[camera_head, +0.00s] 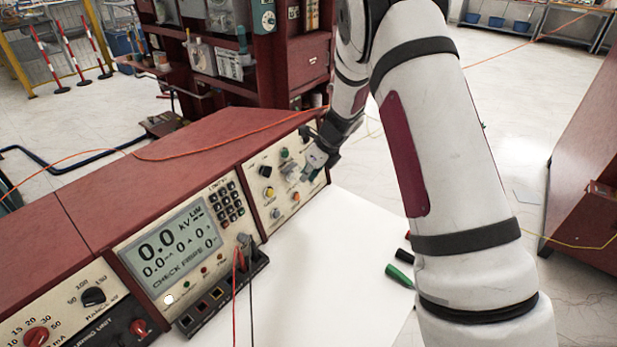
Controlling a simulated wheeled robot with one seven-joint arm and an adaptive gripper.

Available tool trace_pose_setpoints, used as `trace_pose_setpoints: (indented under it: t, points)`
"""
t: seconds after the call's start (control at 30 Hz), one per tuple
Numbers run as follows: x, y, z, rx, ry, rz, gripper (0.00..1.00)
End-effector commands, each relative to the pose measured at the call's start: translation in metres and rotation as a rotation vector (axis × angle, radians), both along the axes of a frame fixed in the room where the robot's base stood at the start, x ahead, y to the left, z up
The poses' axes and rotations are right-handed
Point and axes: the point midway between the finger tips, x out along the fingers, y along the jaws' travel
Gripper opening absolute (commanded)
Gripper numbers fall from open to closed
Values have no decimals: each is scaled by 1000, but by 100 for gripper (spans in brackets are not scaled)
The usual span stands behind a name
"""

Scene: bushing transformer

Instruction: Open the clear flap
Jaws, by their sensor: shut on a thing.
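The clear flap (291,172) is a small see-through cover on the right-hand control panel, among several coloured buttons. My gripper (307,172) comes down to the panel from the upper right and is shut on the flap at its right side. The fingers hide part of the flap, and its exact angle is too small to tell.
The red-topped console (190,147) has a display (172,247), a keypad and a row of sockets with red and black leads. A white surface (340,260) lies in front, with green and black plugs (399,275) near my arm. Shelving (295,62) stands behind.

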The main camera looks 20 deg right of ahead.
Motion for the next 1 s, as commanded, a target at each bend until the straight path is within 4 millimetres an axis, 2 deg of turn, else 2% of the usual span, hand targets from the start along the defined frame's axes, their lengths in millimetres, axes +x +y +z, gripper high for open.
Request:
trace_pose_setpoints:
  t: [0.03,0.07,0.7,1.0]
  points:
    - [10,-10,8,-37,-5,-13,0]
    - [11,-10,9,-47,9,-14,0]
    - [24,-3,29,-295,352,-16,0]
    - [26,-1,35,-346,425,-17,0]
